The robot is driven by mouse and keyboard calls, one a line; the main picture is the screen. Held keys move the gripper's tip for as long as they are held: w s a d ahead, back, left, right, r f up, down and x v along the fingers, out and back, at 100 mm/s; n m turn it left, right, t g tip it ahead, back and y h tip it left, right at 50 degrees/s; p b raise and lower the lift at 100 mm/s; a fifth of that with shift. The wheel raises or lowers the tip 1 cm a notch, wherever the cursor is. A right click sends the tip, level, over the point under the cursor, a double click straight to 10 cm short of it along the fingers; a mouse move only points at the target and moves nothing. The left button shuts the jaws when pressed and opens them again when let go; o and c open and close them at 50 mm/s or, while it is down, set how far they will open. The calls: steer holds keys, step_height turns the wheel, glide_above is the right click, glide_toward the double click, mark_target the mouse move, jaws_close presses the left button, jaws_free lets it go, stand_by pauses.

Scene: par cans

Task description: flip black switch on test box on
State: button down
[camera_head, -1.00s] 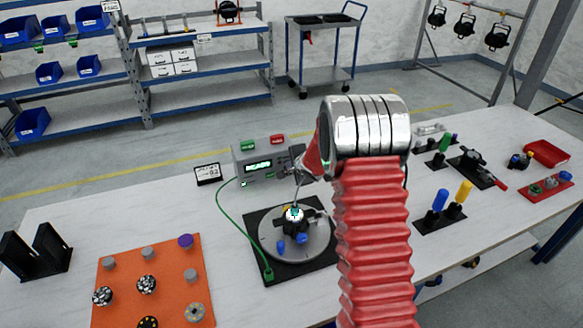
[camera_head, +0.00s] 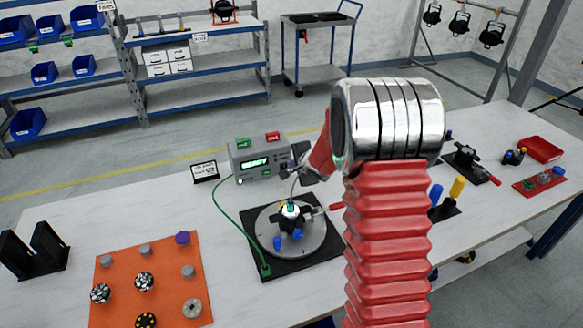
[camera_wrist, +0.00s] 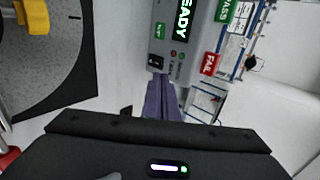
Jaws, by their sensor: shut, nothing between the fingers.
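The grey test box (camera_head: 262,172) stands at the back of the table, its green display lit. In the wrist view the test box (camera_wrist: 205,45) appears sideways, the display reading "READY". The black switch (camera_wrist: 155,62), with a white mark, sits on its front below a small green label. My gripper (camera_head: 291,168) is in front of the box's right part in the head view. In the wrist view my gripper (camera_wrist: 161,78) is shut and empty, its fingertips just below the switch in the picture. I cannot tell whether they touch it, nor which way the switch is set.
A round fixture (camera_head: 318,240) on a black mat stands in front of the box, with a green cable (camera_head: 221,212) running to it. A small sign (camera_head: 205,171) stands left of the box. An orange board (camera_head: 167,270) with pucks lies front left. Bare table lies between.

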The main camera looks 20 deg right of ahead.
steer(key=shift+s+r, duration=0.8)
steer(key=shift+r, duration=0.3)
steer(key=shift+s+r, duration=0.8)
steer(key=shift+r, duration=0.3)
steer(key=s+d+f+n+g+h, duration=0.3)
steer(key=s+d+f+n, duration=0.15)
steer(key=s+n, duration=0.2)
steer(key=s+r+n+g, duration=0.2)
steer(key=s+r+n, duration=0.15)
steer(key=s, duration=0.45)
steer(key=s+a+r+n+y, duration=0.1)
steer(key=s+a+r+n, duration=0.1)
steer(key=s+a+r, duration=0.2)
steer(key=s+a+r+n+y, duration=0.1)
steer(key=s+a+r+n, duration=0.2)
steer(key=s+a, duration=0.6)
steer(key=s+a+r+n+y, duration=0.1)
steer(key=s+a+r+n, duration=0.2)
steer(key=s+a+r, duration=0.3)
steer(key=shift+s+a+r, duration=0.15)
steer(key=shift+s+r, duration=0.4)
steer(key=shift+s, duration=1.8)
